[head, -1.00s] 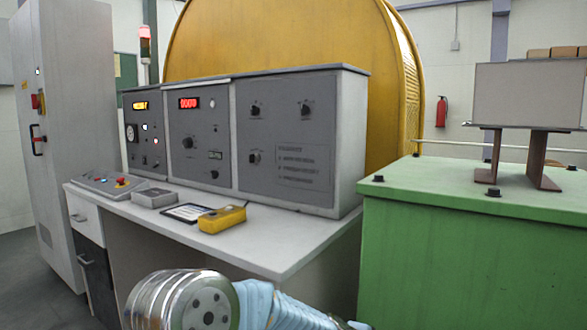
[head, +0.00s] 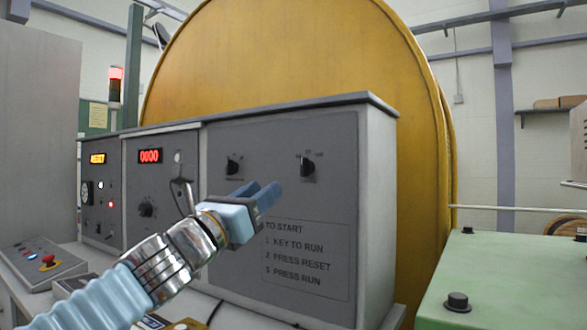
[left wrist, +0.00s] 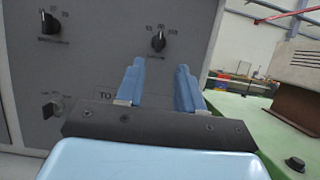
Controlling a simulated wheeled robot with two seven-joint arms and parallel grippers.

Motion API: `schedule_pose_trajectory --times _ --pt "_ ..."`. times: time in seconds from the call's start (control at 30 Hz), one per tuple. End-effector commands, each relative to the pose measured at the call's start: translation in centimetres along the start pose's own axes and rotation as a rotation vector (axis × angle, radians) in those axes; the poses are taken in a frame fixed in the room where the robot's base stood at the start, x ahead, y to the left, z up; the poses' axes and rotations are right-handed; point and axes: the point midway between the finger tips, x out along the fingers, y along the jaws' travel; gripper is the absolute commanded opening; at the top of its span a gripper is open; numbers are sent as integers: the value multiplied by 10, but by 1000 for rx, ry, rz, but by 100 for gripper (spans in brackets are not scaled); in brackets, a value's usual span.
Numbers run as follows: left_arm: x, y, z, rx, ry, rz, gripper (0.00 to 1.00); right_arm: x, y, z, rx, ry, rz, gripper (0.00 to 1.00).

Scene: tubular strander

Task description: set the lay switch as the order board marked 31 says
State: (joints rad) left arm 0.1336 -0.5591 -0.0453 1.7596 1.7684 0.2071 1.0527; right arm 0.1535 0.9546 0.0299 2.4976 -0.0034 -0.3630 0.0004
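Two black rotary switches are on the grey right-hand panel (head: 225,265): a left one (head: 233,165) and a right one (head: 307,167). Their small labels are too blurred to tell which is the lay switch. Both also show in the left wrist view, the left one (left wrist: 48,22) and the right one (left wrist: 158,41). My left gripper (head: 268,192) is in front of this panel, below the two switches. In the left wrist view its blue fingers (left wrist: 160,85) are apart and empty, with the right switch above the gap. No board marked 31 can be made out. My right gripper is not in view.
A key switch (left wrist: 52,107) sits lower left on the panel. Printed start steps (head: 300,255) are below my gripper. A control box with a red button (head: 48,261) lies on the desk at left. A green cabinet (head: 500,270) stands at right, with a bolt on top.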

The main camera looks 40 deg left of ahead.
Motion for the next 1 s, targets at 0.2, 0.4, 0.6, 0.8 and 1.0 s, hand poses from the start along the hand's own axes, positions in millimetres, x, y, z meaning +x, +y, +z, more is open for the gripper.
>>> schedule_pose_trajectory --times 0.2,0.4,0.6,0.8,1.0 --pt "32 0 0 0 3 -1 37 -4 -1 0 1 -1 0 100" --pt "80 0 1 0 3 0 37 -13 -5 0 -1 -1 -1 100" --pt "118 0 1 1 2 -1 37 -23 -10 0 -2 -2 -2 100" --pt "135 0 0 1 1 0 37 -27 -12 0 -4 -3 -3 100" --pt "137 0 -1 1 1 0 37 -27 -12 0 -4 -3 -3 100"
